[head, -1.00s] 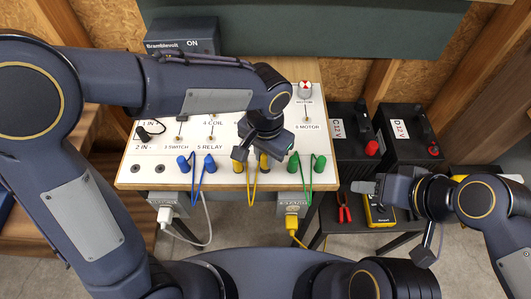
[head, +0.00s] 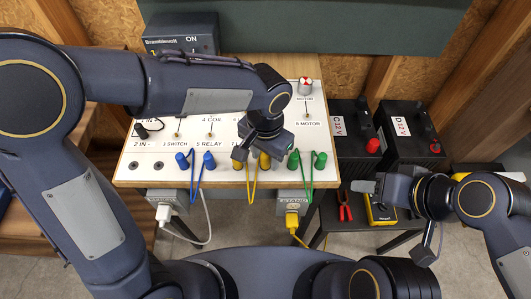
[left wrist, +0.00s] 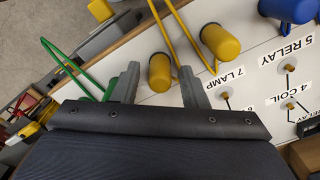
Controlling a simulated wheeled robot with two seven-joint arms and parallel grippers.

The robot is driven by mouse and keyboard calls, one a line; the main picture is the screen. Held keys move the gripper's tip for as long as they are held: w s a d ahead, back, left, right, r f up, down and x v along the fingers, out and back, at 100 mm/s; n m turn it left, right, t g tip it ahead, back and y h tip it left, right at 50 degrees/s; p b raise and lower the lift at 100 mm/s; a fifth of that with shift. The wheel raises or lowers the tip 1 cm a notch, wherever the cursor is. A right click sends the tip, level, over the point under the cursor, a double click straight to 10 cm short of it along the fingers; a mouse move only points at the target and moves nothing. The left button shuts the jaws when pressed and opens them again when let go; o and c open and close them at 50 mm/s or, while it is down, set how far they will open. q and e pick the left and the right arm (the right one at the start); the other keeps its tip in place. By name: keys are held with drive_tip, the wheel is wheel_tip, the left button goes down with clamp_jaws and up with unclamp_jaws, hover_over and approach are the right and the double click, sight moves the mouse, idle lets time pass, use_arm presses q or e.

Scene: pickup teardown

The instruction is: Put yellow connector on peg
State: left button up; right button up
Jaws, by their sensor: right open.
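A yellow connector (left wrist: 160,72) stands between the spread fingers of my left gripper (left wrist: 159,85) in the left wrist view, with a gap on either side. A second yellow connector (left wrist: 221,41) stands just outside the fingers, and a yellow wire (left wrist: 178,35) loops between the two. In the head view the left gripper (head: 262,150) is over the board's front part and partly covers the yellow connectors (head: 265,161). My right gripper (head: 365,186) is open and empty, right of the board.
A blue pair (head: 209,160) and a green pair (head: 320,159) of wired connectors flank the yellow ones on the white board (head: 145,178). Two black batteries (head: 410,150) stand at right. Red-handled pliers (head: 345,207) and a yellow meter (head: 381,214) lie below them.

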sight(263, 155)
use_arm(q)
drive_tip(key=shift+o, duration=0.4)
drive_tip(key=shift+r, duration=0.1)
wheel_tip(263, 155, up, 7)
drive_tip(key=shift+r, duration=0.3)
drive_tip(key=shift+a+r, duration=0.1)
drive_tip(key=shift+a, duration=0.1)
drive_tip(key=s+a+r+n+t+h, duration=0.1)
drive_tip(key=s+a+r+n+h, duration=0.15)
drive_tip(key=a, duration=0.95)
drive_tip(key=s+a+f+n+t+h+p, duration=0.1)
drive_tip(key=s+a+f+n+t, duration=0.1)
drive_tip(key=s+a+n+t, duration=0.2)
drive_tip(key=shift+s+a+f+n+t, duration=0.3)
drive_tip(key=shift+s+a+n, duration=0.95)
drive_tip(key=shift+s+a, duration=1.15)
drive_tip(key=shift+s+d, duration=0.25)
drive_tip(key=shift+d, duration=0.05)
